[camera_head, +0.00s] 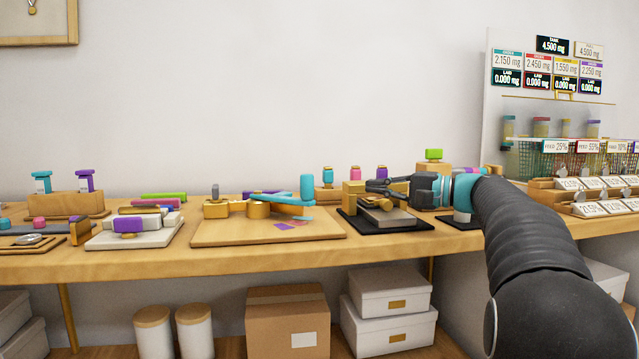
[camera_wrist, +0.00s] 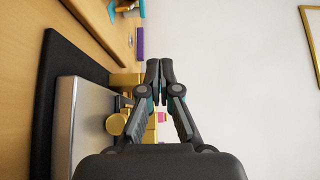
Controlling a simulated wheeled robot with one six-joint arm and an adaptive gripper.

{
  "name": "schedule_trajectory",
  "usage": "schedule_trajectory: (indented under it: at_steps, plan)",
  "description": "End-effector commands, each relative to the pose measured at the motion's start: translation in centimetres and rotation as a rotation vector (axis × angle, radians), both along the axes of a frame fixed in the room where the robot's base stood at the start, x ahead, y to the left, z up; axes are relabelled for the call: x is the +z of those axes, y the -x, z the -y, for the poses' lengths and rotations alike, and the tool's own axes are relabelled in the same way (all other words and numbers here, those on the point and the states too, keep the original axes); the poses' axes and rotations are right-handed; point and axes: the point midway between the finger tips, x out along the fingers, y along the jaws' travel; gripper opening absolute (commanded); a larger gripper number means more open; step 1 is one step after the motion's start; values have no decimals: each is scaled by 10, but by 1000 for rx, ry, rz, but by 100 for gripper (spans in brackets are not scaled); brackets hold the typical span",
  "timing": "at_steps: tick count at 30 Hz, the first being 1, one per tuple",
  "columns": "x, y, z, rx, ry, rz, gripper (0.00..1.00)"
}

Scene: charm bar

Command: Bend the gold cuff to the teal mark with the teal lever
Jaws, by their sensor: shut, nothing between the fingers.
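The teal lever (camera_head: 285,200) with its upright teal handle (camera_head: 306,186) lies across a wooden bending board (camera_head: 225,236). It reaches right from a round gold post (camera_head: 258,208). Gold parts (camera_head: 216,208) stand at the board's left; I cannot tell which of them is the gold cuff. A small teal patch (camera_head: 304,217) lies on the board beneath the lever's free end, beside purple and reddish patches (camera_head: 285,225). My gripper (camera_head: 370,187) is shut and empty, right of the lever and apart from it. Its closed fingertips (camera_wrist: 160,66) show in the wrist view.
A black-based press with a gold block (camera_head: 352,196) and grey plate (camera_head: 388,217) stands below my gripper. Teal, pink and purple stamps (camera_head: 354,173) stand behind. A white tray (camera_head: 112,240) with coloured bars lies left of the board. Air above the board is clear.

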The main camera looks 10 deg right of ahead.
Motion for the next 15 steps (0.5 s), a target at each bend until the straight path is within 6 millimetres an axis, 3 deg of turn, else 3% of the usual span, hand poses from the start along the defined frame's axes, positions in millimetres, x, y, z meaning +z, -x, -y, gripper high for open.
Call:
schedule_trajectory:
  at_steps: [5,15]
  plan:
    - [0,-12,-17,0,0,0,0]
    - [0,-52,-70,4,1,1,0]
